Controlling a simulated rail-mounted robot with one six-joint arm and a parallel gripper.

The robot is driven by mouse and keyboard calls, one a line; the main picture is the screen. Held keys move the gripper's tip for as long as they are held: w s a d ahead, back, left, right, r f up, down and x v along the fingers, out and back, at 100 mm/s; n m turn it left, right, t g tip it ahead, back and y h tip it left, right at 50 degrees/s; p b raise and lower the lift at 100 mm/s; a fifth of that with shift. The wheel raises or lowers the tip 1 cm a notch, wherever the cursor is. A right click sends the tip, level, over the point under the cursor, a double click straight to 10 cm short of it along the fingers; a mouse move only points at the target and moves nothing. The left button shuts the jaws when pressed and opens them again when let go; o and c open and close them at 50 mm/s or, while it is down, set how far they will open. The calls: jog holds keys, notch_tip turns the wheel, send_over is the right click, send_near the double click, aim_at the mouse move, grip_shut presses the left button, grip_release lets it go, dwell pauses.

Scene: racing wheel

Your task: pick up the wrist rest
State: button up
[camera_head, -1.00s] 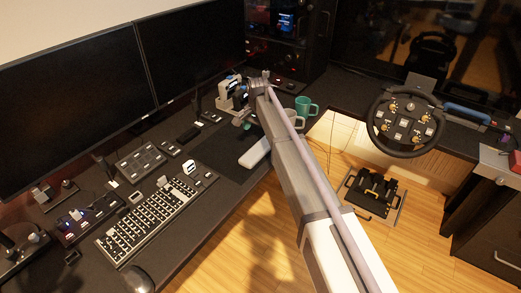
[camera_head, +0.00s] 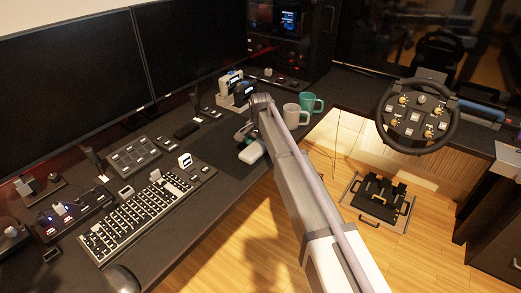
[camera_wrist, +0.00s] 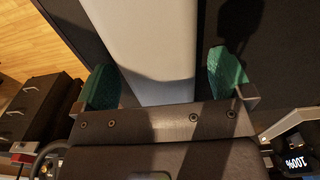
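The wrist rest is a pale grey-white bar (camera_head: 251,153) lying near the front edge of the dark desk; my arm hides part of it in the head view. In the wrist view the wrist rest (camera_wrist: 145,40) runs from the top edge down between my green fingertips. My gripper (camera_wrist: 164,85) is open, with one finger on each side of the bar and a dark gap showing on the right. I cannot tell whether the left finger touches it. My gripper (camera_head: 244,136) is mostly hidden behind my arm in the head view.
A grey mug (camera_head: 291,116) and a green mug (camera_head: 311,103) stand just right of my gripper. A white-and-dark device (camera_head: 232,90) stands behind it. A keyboard (camera_head: 136,219) lies to the left. A steering wheel (camera_head: 417,117) stands at the right.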

jog(key=c, duration=1.1)
jog(key=shift+o, duration=0.2)
jog(key=shift+r, duration=0.1)
